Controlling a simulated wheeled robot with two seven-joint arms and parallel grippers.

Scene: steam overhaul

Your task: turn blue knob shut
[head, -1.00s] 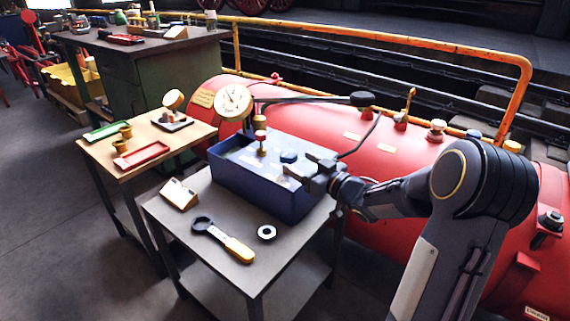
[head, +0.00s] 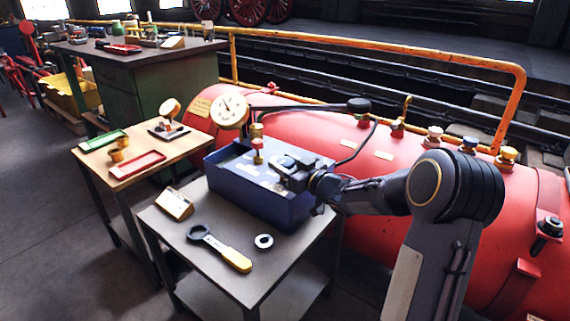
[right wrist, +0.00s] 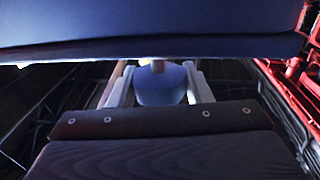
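The blue knob (head: 287,161) is on top of the blue box (head: 258,196), which stands on the grey table. My right gripper (head: 287,168) is low over the box top at the knob and partly hides it. In the right wrist view the blue knob (right wrist: 162,86) is between the two pale fingers of my right gripper (right wrist: 162,80). The fingers are apart on either side of it; whether they touch it is hard to see. My left gripper is not in view.
A red knob (head: 257,143) and a round gauge (head: 230,110) stand near the knob. A black lever (head: 357,105) extends behind. A yellow-handled wrench (head: 222,250), a ring (head: 264,241) and a small sign (head: 175,203) lie on the table. A red boiler (head: 400,185) is behind.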

